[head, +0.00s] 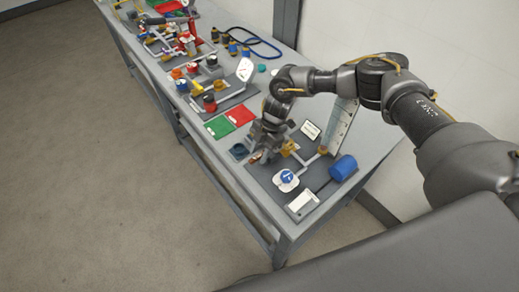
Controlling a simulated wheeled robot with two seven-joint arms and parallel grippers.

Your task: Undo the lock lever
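My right gripper (258,156) points down at the near end of the bench, at the left edge of a dark grey plate. Its fingers are small and dark here, so I cannot tell whether they are open or shut. A small orange-brown part shows right at the fingertips; whether it is touched is unclear. I cannot pick out the lock lever for sure; it may be hidden by the gripper. On the same plate are brass-coloured fittings on a pipe (306,158), a blue-faced round gauge (287,176) and a blue cylinder (343,168). My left gripper is not in view.
The long grey bench (222,180) runs to the upper left. Red (240,115) and green (218,127) mats lie beyond the gripper. Farther along are valves, pipes and a blue hose (262,43). A tall pale scale panel (341,122) stands close to my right arm. The floor at left is clear.

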